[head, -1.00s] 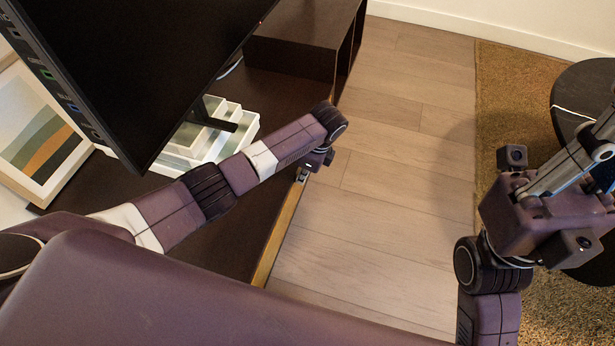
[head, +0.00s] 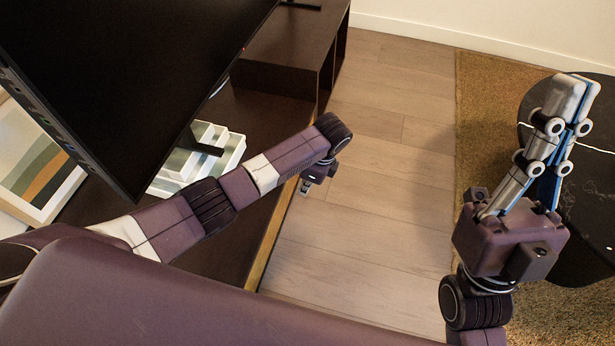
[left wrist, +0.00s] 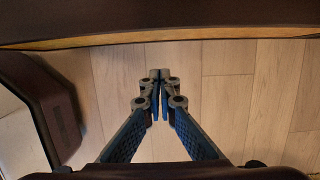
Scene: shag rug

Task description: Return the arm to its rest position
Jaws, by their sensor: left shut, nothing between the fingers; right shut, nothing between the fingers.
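My left arm (head: 275,168) reaches from the left across the front of the dark desk, its end just past the desk's edge. My left gripper (head: 306,186) hangs below its wrist and is mostly hidden in the head view. In the left wrist view my left gripper (left wrist: 160,76) is shut and empty above the wood floor. My right gripper (head: 572,95) is shut and empty at the right, its fingers pointing up in the picture, in front of the dark round table.
A dark round table (head: 590,200) stands on the tan shag rug (head: 485,90). Bare wood floor (head: 385,185) lies between desk and rug.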

